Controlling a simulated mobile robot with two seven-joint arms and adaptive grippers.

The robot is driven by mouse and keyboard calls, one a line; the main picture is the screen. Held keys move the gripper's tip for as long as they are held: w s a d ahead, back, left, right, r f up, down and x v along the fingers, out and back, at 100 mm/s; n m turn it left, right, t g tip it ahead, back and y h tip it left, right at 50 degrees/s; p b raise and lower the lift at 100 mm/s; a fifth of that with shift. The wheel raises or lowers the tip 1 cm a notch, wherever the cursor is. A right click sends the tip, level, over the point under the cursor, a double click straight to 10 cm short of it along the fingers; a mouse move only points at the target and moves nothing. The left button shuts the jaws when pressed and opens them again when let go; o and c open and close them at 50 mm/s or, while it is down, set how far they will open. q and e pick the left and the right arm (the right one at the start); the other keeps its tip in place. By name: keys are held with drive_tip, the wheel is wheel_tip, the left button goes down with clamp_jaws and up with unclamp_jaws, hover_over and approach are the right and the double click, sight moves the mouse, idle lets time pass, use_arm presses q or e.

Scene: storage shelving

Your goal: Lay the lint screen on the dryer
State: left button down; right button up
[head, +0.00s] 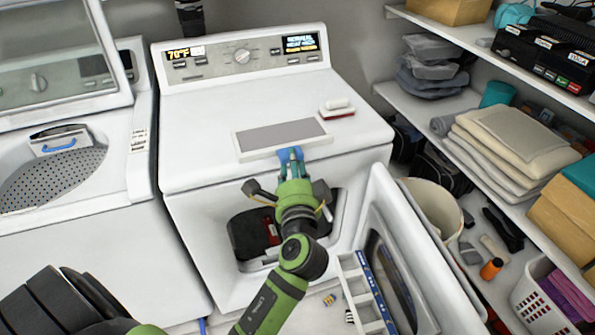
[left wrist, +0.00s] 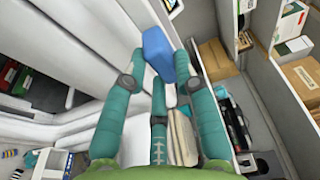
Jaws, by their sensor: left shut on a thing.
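The lint screen (head: 281,138) is a flat grey panel in a white frame with a blue handle at its near edge. It is over the front part of the white dryer's (head: 195,155) top; I cannot tell whether it rests there or hovers just above. My left gripper (head: 290,157) is shut on the handle, reaching from the front. In the left wrist view, the blue handle of the lint screen (left wrist: 157,53) shows between the teal fingertips of the left gripper (left wrist: 160,62). My right gripper is not in view.
A small white and red item (head: 337,107) sits on the dryer top, right of the screen. The dryer door (head: 385,235) hangs open at the right front. An open washer (head: 75,220) stands left. Loaded shelves (head: 470,120) and a laundry basket (head: 540,300) are at right.

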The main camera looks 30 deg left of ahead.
use_arm(q)
drive_tip(key=w+a, duration=0.1)
drive_tip(key=w+a+f+b, duration=0.1)
drive_tip(key=a, duration=0.1)
drive_tip(key=shift+w+f, duration=0.15)
drive_tip(key=shift+w, duration=0.25)
drive_tip(key=w+a+f+b, duration=0.3)
drive_tip(key=a+f+b, duration=0.1)
drive_tip(key=f+b, duration=0.2)
drive_tip(key=shift+w+a+f, duration=0.35)
drive_tip(key=shift+f, duration=0.3)
drive_tip(key=c, duration=0.9)
unclamp_jaws()
drive_tip(key=shift+d, duration=0.1)
